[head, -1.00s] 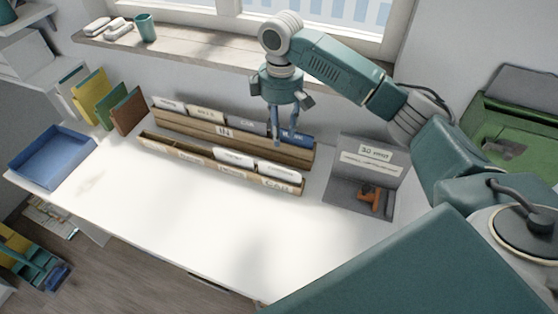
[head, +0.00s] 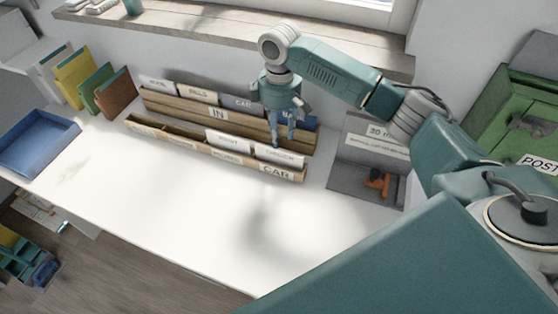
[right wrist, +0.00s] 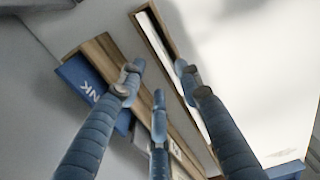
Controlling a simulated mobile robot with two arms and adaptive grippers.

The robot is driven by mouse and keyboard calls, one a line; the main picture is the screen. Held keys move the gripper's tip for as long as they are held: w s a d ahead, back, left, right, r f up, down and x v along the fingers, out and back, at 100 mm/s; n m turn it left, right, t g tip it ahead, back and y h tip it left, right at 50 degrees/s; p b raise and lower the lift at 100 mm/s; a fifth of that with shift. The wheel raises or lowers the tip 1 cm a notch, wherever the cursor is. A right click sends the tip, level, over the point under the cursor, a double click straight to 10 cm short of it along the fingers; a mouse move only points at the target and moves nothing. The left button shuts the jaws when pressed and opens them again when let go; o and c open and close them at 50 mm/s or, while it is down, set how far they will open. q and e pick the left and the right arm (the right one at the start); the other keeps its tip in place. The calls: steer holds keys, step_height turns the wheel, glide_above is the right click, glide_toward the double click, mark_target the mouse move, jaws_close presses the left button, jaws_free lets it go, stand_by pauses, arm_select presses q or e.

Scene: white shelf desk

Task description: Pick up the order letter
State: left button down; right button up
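Two white letters stand in the front wooden rack (head: 190,157). The right-hand white letter (head: 278,154) carries a blurred label that may read ORDER; the left-hand one (head: 228,141) is also hard to read. My right gripper (head: 283,140) points down just behind and above the right-hand letter, in front of the blue card in the back rack (head: 190,110). Its fingers are spread and hold nothing visible. The right wrist view shows the open fingers (right wrist: 160,85) over the racks, with the blue card (right wrist: 92,90) beside them. My left gripper is out of view.
A grey tray with an orange object (head: 377,183) stands right of the racks. A blue tray (head: 40,142) and upright folders (head: 95,85) are at the left. A green post box (head: 515,115) is at the right. The front desktop is clear.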

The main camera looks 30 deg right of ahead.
mark_target(280, 151)
steer(key=f+p, duration=0.1)
steer(key=f, duration=0.2)
steer(key=f+p, duration=0.1)
steer(key=f, duration=0.2)
steer(key=shift+s+a+f, duration=0.1)
steer(key=shift+s+f, duration=0.1)
steer(key=shift+f, duration=0.55)
jaws_close()
